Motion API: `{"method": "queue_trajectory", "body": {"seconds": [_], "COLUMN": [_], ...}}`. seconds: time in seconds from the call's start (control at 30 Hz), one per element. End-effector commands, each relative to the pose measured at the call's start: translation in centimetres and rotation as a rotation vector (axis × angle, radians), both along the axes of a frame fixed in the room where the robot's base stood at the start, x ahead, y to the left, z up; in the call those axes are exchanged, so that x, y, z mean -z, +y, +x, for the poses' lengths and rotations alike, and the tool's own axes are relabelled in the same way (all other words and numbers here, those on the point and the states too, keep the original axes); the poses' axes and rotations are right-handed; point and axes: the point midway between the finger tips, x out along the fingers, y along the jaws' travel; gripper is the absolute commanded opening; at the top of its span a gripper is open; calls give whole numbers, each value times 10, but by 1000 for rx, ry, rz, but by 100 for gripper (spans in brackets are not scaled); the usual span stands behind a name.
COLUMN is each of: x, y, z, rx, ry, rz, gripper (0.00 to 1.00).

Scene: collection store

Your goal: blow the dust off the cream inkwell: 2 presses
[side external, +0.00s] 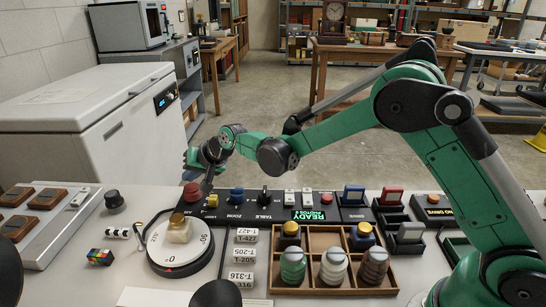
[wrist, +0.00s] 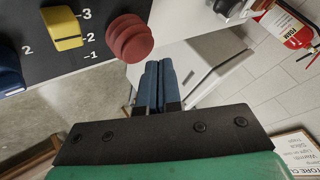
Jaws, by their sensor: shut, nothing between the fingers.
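The cream inkwell (side external: 179,232), with a brownish top, stands upright on the round white turntable (side external: 172,268) in the side external view. My gripper (side external: 206,183) is above the left end of the dark control panel, behind the turntable. Its fingers are together and hold nothing. In the wrist view the blue fingertips (wrist: 157,70) are close beside a red round button (wrist: 130,40). The same red button (side external: 192,192) shows at the panel's left end in the side external view. I cannot tell whether the fingers touch it. Dust on the inkwell is too small to make out.
The panel carries a yellow switch (side external: 212,200), a blue knob (side external: 237,195) and a green display (side external: 309,215). A wooden tray (side external: 333,290) with several stamps or jars stands right of the turntable. Labels (side external: 243,253) and a colour cube (side external: 100,257) lie nearby.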

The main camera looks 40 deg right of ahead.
Motion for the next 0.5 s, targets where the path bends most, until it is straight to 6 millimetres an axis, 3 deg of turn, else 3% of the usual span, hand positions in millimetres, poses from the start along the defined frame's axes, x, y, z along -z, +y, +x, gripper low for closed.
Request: {"method": "queue_trajectory", "body": {"seconds": [0.27, 0.5], "x": [-2, -23], "y": [0, 0], "z": [0, 0], "rx": [0, 0], "ry": [0, 0], "rz": [0, 0], "gripper": [0, 0]}}
